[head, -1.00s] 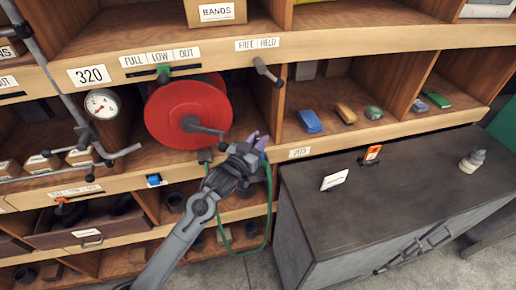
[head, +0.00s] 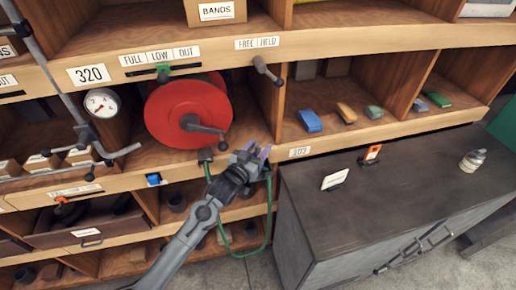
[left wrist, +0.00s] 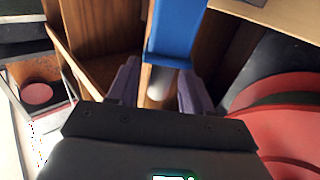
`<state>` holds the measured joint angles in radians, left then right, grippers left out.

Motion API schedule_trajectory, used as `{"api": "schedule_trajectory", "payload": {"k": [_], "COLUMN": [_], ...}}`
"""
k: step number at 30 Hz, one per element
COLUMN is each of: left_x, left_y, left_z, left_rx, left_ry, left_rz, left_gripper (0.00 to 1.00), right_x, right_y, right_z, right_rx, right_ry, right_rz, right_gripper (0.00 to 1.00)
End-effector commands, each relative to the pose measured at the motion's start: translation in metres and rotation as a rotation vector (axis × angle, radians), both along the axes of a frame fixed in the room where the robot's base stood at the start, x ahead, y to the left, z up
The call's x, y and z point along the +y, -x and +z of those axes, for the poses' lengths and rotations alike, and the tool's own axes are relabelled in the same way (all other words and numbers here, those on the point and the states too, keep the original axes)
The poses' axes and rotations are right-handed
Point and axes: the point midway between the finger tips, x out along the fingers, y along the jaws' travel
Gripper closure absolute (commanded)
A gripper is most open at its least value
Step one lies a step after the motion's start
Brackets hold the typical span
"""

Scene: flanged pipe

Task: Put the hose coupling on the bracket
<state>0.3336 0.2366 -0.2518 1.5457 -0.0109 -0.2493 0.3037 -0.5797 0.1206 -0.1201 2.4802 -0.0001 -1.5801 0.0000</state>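My left gripper (head: 258,153) is in front of the shelf edge, right of and below the red reel (head: 180,112). In the left wrist view its purple fingers stand apart, with a pale grey cylinder (left wrist: 157,84) between them, seemingly touching neither. This may be the hose coupling; I cannot tell for sure. The green hose (head: 271,205) hangs in a loop, one side rising beside my left gripper, the other to a dark fitting (head: 205,156) below the reel. Which part is the bracket is unclear; the gripper hides part of the shelf edge. My right gripper is not in view.
A dark bench (head: 400,190) at right carries a white card (head: 334,179), an orange-tagged item (head: 371,154) and a bottle (head: 473,161). Small blocks, one blue (head: 310,121), lie in the bay above. A peg (head: 266,72) juts out beneath the upper shelf. A gauge (head: 102,103) is at left.

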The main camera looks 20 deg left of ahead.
Motion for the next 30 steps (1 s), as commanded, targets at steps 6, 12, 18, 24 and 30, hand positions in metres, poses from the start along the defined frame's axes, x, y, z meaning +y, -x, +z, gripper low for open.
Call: {"api": "schedule_trajectory", "payload": {"k": [6, 12, 18, 24, 30], "left_x": [0.0, 0.002, 0.008, 0.015, 0.02], "left_y": [0.0, 0.012, 0.046, 0.082, 0.107], "left_z": [0.001, 0.002, 0.002, 0.002, 0.002], "left_rx": [0.0, 0.001, 0.002, 0.001, 0.002], "left_ry": [0.0, -0.001, 0.0, 0.0, 0.0], "left_rz": [0.0, 0.0, 0.0, -0.001, 0.0], "left_gripper": [0.5, 0.5, 0.5, 0.5, 0.5], "right_x": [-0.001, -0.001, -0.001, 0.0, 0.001], "right_y": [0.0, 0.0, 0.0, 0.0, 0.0], "right_z": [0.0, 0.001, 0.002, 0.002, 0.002], "right_rx": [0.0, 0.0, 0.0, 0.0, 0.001], "right_ry": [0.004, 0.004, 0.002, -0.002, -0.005], "right_rz": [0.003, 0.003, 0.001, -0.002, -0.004], "right_gripper": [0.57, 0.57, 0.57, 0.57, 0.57]}}
